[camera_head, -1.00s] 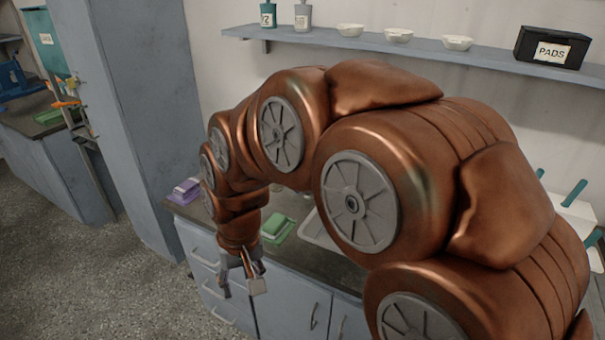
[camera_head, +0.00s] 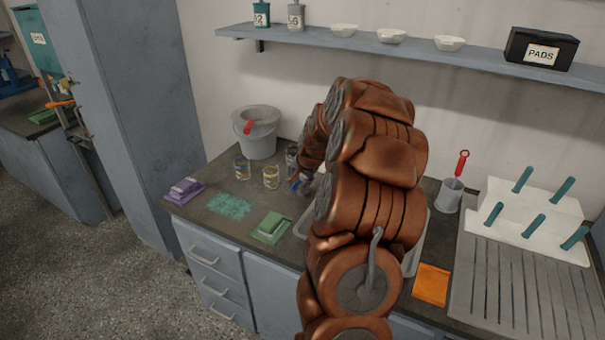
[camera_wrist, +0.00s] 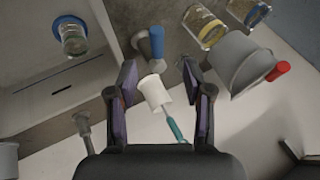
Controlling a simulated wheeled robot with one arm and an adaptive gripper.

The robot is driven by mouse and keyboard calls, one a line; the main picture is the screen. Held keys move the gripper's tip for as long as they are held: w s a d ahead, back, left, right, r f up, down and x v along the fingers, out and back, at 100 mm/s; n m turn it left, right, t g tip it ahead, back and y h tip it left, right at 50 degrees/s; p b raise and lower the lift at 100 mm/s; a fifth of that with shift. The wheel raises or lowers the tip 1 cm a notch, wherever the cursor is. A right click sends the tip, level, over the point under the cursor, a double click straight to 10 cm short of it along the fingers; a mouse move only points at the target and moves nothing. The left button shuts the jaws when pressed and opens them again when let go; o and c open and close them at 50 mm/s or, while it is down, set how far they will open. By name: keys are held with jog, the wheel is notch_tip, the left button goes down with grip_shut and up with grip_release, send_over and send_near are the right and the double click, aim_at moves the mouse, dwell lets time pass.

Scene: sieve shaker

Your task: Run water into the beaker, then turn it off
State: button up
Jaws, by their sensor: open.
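My gripper (camera_wrist: 160,75) is open and empty in the wrist view, its two fingers apart. A tap-like fitting with a blue handle (camera_wrist: 157,42) stands just beyond the fingertips, roughly between them, and looks apart from both. A clear vessel with a blue rim (camera_wrist: 74,38), perhaps the beaker, is at upper left, at the pale sink (camera_wrist: 60,88). I cannot tell whether it holds water, and no running water shows. A grey fitting (camera_wrist: 83,124) is at lower left, maybe another part of the tap. In the head view my arm hides most of the sink and gripper.
A grey bucket (camera_head: 258,143) and glass jars (camera_head: 271,178) stand on the counter left of my arm. A grey cup (camera_head: 449,194) and white peg rack (camera_head: 540,219) are at right. A shelf (camera_head: 400,52) runs above.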

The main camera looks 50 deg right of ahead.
aim_at(297, 184)
jog(key=shift+d+p+x, duration=0.2)
jog(key=shift+p+x, duration=0.25)
jog(key=shift+x, duration=0.95)
jog(key=shift+d+p+x, duration=0.2)
jog(key=shift+p+x, duration=0.25)
jog(key=shift+x, duration=0.9)
jog(key=shift+d+p+x, duration=0.2)
jog(key=shift+p+x, duration=0.25)
jog(key=shift+x, duration=0.95)
jog(key=shift+s+r, duration=0.1)
jog(key=shift+s, duration=0.05)
grip_shut()
